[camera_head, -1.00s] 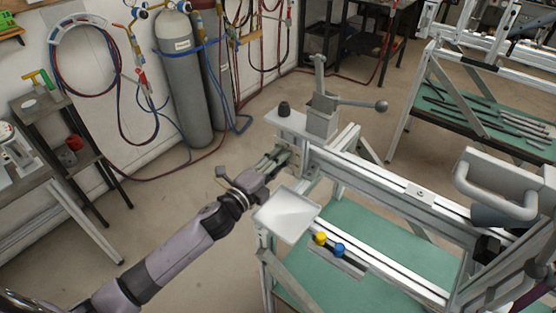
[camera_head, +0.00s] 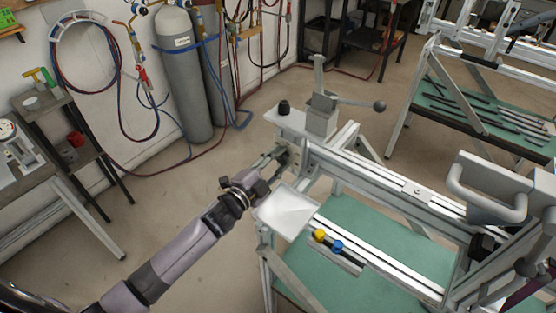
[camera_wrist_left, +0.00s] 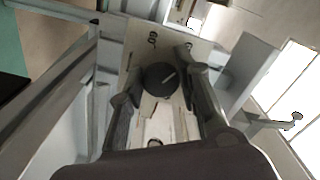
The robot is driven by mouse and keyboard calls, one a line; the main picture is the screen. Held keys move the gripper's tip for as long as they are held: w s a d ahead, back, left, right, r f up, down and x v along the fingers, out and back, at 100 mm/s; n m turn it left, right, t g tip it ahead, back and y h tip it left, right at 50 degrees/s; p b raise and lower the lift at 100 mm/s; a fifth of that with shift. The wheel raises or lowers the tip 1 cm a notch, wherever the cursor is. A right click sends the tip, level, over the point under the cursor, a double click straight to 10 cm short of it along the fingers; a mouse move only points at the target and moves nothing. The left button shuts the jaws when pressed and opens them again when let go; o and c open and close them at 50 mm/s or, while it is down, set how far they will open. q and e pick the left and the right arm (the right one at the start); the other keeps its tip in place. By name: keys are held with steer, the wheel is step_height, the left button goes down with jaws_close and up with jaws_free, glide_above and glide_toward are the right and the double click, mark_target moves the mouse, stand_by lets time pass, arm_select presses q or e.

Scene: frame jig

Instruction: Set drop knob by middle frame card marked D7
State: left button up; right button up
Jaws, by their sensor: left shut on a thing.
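The drop knob (camera_wrist_left: 160,78) is a round black knob with a white pointer line, on a pale scale plate (camera_wrist_left: 135,65) with degree marks in the left wrist view. My left gripper (camera_wrist_left: 160,76) has its fingers on either side of the knob and is shut on it. In the head view my left gripper (camera_head: 276,154) reaches the near left end of the jig and hides the knob. A small white card (camera_head: 419,191) with a dark mark sits midway along the jig beam; its lettering is too small to read.
A pale tray (camera_head: 287,211) is close below my left gripper. A clamp with a ball-ended lever (camera_head: 345,102) stands above it. Yellow (camera_head: 319,235) and blue (camera_head: 338,246) knobs sit on the lower rail. Gas cylinders (camera_head: 184,80) stand behind; floor to the left is open.

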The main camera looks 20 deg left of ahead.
stand_by(0.3)
arm_select(q)
steer(key=o, duration=1.1)
steer(key=shift+s+a, duration=0.1)
steer(key=shift+s, duration=0.15)
steer(key=v, duration=1.1)
steer(key=shift+s, duration=0.3)
steer(key=shift+a, duration=0.1)
